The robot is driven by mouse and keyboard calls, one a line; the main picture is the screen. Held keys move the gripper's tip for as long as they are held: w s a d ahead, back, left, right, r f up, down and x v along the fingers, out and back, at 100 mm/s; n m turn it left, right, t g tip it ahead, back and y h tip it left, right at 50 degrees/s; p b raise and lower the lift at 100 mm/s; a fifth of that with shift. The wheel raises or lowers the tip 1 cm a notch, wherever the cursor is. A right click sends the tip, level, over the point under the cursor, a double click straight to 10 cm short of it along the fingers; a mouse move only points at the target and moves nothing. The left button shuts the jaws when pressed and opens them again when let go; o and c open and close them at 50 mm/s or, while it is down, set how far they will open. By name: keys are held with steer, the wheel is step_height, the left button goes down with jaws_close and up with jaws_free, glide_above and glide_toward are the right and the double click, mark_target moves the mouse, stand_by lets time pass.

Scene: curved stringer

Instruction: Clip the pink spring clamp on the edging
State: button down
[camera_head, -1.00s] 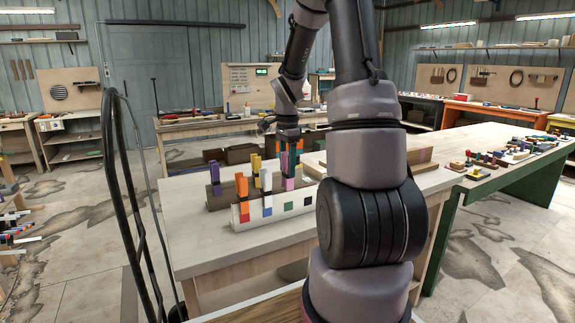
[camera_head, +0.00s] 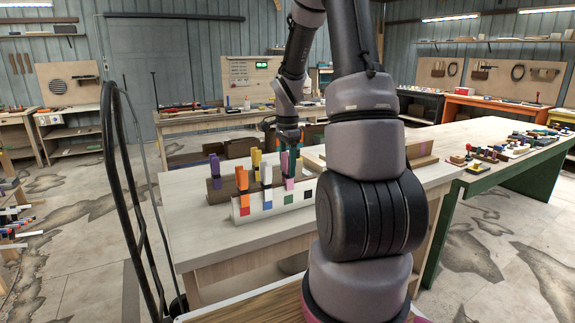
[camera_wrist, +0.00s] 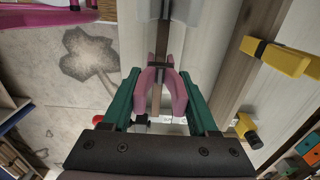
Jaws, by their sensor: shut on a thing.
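My gripper (camera_wrist: 163,108) has green fingers closed on a pink spring clamp (camera_wrist: 179,92). The clamp's two pink arms lie between the fingers, with a black part at their far end. A thin brown strip (camera_wrist: 165,40), perhaps the edging, runs between the pink arms; I cannot tell whether the clamp grips it. In the head view my gripper (camera_head: 290,140) is small, above the clamp row on the bench. A pink piece (camera_head: 289,183) shows just below it; I cannot tell whether it is the held clamp.
Upright clamps stand close by: orange (camera_head: 242,182), white (camera_head: 266,174) and purple (camera_head: 215,168). A white block (camera_head: 245,212) with coloured squares stands in front. Yellow clamps (camera_wrist: 285,58) sit right of my gripper in the wrist view. The bench top (camera_head: 195,238) is clear at front left.

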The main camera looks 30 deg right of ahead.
steer(key=shift+f, duration=0.35)
steer(key=shift+f, duration=0.15)
steer(key=shift+f, duration=0.4)
steer(key=shift+c, duration=0.4)
jaws_free()
step_height(320, 180, up, 11)
stand_by(0.3)
